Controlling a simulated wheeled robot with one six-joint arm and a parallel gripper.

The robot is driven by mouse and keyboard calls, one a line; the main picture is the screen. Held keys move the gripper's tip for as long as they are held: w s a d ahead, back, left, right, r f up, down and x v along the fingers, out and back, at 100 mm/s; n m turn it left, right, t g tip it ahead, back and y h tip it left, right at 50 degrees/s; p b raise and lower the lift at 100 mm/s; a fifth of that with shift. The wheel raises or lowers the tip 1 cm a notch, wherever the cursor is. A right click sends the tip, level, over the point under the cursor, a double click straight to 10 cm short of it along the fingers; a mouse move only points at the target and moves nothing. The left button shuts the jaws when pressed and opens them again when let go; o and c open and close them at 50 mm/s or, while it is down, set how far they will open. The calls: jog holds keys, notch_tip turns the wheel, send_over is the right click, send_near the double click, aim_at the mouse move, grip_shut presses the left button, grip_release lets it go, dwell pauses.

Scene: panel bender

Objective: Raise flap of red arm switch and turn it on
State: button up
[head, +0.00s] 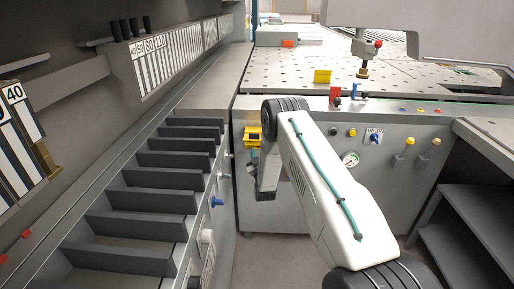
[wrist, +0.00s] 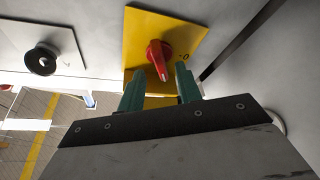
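Small red (head: 335,92) and blue (head: 356,91) parts stand upright on the front edge of the perforated table in the head view; the red one may be the red arm switch, but its flap is too small to tell. In the wrist view, a red rotary knob (wrist: 159,57) sits on a yellow plate (wrist: 147,27), with a small 0 mark at its right. My gripper (wrist: 160,69) has two green fingers apart, with nothing visibly held between them. They are just below the knob in the picture; contact cannot be told.
A control panel has a gauge (head: 350,159), a blue knob (head: 375,138) and several buttons. Dark slotted racks (head: 180,144) fill the left. A black round part (wrist: 41,60) is left in the wrist view.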

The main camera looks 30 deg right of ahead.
jog(key=shift+x, duration=1.45)
grip_shut()
jog(key=m+h, duration=0.2)
jog(key=m, duration=0.2)
jog(key=shift+a+f, duration=0.1)
grip_release()
jog(key=v, duration=0.7)
jog(key=shift+s+a, duration=0.25)
jog(key=shift+s, duration=0.1)
